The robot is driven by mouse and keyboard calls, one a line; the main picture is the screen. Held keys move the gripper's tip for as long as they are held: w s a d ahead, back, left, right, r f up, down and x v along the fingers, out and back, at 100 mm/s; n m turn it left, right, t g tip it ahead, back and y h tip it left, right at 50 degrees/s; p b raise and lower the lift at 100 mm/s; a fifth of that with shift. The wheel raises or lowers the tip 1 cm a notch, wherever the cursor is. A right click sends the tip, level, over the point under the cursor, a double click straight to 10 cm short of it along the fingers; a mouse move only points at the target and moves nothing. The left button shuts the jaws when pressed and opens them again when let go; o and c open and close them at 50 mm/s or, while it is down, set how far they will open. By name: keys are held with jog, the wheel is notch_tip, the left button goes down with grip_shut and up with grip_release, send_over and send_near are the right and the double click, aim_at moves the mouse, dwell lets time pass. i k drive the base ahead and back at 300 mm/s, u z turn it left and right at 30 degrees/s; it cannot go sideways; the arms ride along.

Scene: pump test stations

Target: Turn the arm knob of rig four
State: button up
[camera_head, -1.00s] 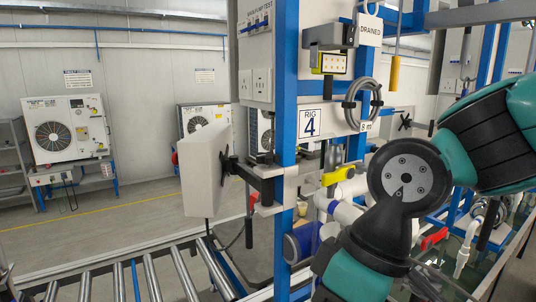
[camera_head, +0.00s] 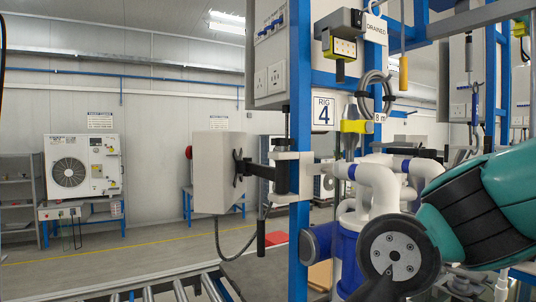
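Rig four is marked by a "RIG 4" sign (camera_head: 323,112) on a blue upright post. A white panel (camera_head: 212,172) is held out to the left of the post by a black jointed arm (camera_head: 262,171), clamped there by a pale bracket (camera_head: 296,160). A dark upright grip-like part (camera_head: 261,232) hangs below the black arm; I cannot tell for certain whether it is the arm knob. My teal and black arm fills the lower right, in front of the rig's pipes. My gripper is out of view, so its opening and contact are hidden.
White pipes (camera_head: 377,185) and a blue-ended cylinder (camera_head: 318,242) stand right of the post. A yellow-handled part (camera_head: 355,126) and a coiled grey hose (camera_head: 376,92) are above. A roller conveyor (camera_head: 180,291) runs along the bottom left. The floor behind is open.

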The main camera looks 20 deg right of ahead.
aim_at(280, 142)
jog(key=k, duration=0.75)
jog(key=u, duration=0.85)
jog(key=i, duration=0.5)
jog(key=z, duration=0.05)
